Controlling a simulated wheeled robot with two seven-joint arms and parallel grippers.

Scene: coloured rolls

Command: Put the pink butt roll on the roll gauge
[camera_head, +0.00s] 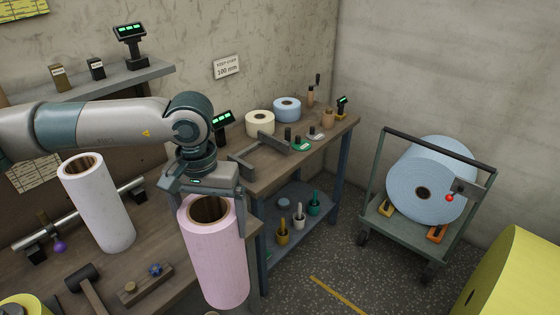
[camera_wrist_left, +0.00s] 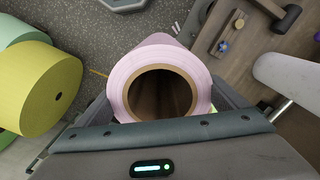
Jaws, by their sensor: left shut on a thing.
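The pink roll (camera_head: 215,262), with a brown hollow core, hangs upright in my left gripper (camera_head: 208,200). The jaws are shut around its upper end. It is in front of the workbench edge. In the left wrist view the roll's pink end ring (camera_wrist_left: 117,84) and open core face the camera, between the jaws. I cannot tell for sure which thing is the roll gauge; a grey angled fixture (camera_head: 241,166) lies on the bench behind the roll, partly hidden by my gripper. My right gripper is not in view.
A white roll (camera_head: 104,215) stands on the near bench (camera_head: 160,235), with a mallet (camera_head: 83,282) in front. Cream (camera_head: 260,124) and blue (camera_head: 287,109) rolls sit at the back of the far bench. A cart (camera_head: 398,233) carries a large blue roll. A yellow roll (camera_head: 515,280) is at lower right.

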